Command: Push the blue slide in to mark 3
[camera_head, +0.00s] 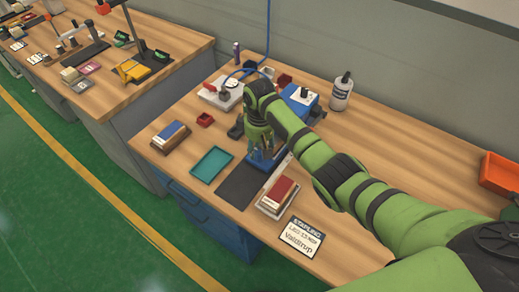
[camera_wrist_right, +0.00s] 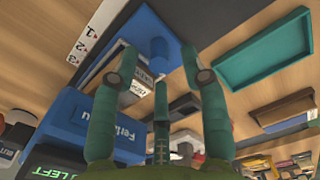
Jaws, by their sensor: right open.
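The blue slide (camera_head: 258,163) sits at the front of a blue machine (camera_head: 305,104) on the wooden bench, partly hidden by my right gripper. In the right wrist view the blue slide (camera_wrist_right: 142,32) carries an upright blue knob (camera_wrist_right: 160,56). A white scale strip (camera_wrist_right: 88,38) with marks 1, 2 and 3 lies along its side. I cannot tell which mark the slide lines up with. My right gripper (camera_head: 263,147) is open over the slide. In the wrist view its fingertips (camera_wrist_right: 160,48) are apart, with the knob between them; contact is not clear. My left gripper is not in view.
A teal tray (camera_head: 211,163), a dark mat (camera_head: 242,185), a red-topped stack (camera_head: 280,195) and a label card (camera_head: 301,237) lie near the bench's front. A grey canister (camera_head: 341,93) stands behind. An orange bin (camera_head: 498,173) is at the right.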

